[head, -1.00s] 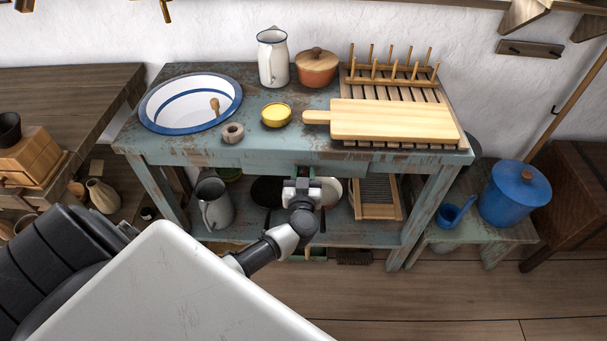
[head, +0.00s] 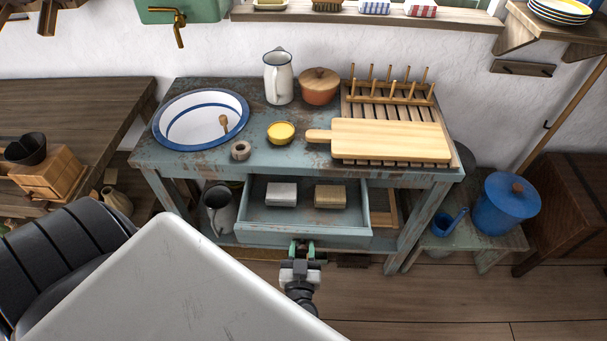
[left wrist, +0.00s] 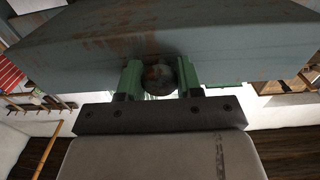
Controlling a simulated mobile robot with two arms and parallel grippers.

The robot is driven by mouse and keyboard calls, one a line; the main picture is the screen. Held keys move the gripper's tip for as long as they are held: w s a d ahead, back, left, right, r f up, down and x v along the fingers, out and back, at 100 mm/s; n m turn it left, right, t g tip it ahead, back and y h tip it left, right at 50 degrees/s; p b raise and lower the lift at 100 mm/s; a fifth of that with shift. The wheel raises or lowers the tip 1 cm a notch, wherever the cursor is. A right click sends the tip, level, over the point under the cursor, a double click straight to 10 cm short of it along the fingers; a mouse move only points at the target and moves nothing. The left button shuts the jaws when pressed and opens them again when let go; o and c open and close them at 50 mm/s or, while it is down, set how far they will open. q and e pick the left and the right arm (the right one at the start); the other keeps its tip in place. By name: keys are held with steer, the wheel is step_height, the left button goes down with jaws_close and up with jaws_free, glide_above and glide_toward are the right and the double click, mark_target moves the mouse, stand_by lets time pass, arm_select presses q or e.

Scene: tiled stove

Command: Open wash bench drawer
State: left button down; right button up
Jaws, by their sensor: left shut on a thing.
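The wash bench (head: 210,160) is a worn blue-grey table. Its drawer (head: 300,236) is pulled well out at the front, and its inside shows. Two small blocks, one whitish (head: 282,194) and one tan (head: 330,196), lie in the drawer. My left gripper (head: 302,246) is at the middle of the drawer front. In the left wrist view, its green fingers (left wrist: 159,80) are shut around a round dark knob (left wrist: 158,77) on the drawer front (left wrist: 170,45). My right gripper is not in view.
On the bench top are a rimmed basin (head: 201,120), a white jug (head: 278,78), an orange pot (head: 319,87), a yellow bowl (head: 281,133) and a cutting board (head: 390,140). A blue pot (head: 505,205) stands on a low stand at right. Floor is bare in front.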

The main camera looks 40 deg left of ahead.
arm_select(q)
steer(key=shift+p+v, duration=0.3)
steer(key=shift+v, duration=1.8)
steer(key=c, duration=0.7)
jaws_free()
steer(key=shift+c, duration=0.2)
steer(key=b+v, duration=0.1)
steer(key=v, duration=0.9)
steer(key=shift+s+d, duration=0.3)
steer(key=shift+f+b, duration=0.15)
steer(key=shift+b, duration=0.15)
